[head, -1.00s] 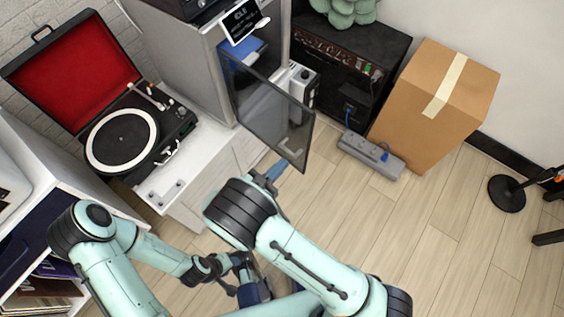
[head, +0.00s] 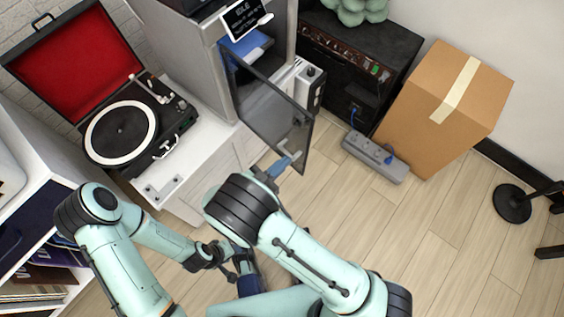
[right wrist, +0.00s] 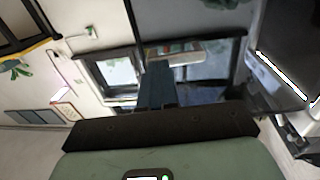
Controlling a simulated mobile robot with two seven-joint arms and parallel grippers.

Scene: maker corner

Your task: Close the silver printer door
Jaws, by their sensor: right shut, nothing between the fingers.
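The silver printer (head: 205,62) stands on a white cabinet, with a small screen reading IDLE on top. Its dark-framed glass door (head: 268,108) is open and swung out into the room, with a light handle near its free end. My right gripper (head: 288,162) is shut and empty at the door's lower free corner; I cannot tell whether it touches. In the right wrist view its blue-grey fingers (right wrist: 157,84) point at a dark-framed reflective panel. My left gripper (head: 240,262) is low in front of the cabinet, partly hidden, and its jaws are unclear.
A record player (head: 122,136) with a red-lined lid sits left of the printer. A black amplifier (head: 365,62), a grey power strip (head: 375,157) and a cardboard box (head: 440,108) are on the right. Wooden floor (head: 430,230) is free at the lower right.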

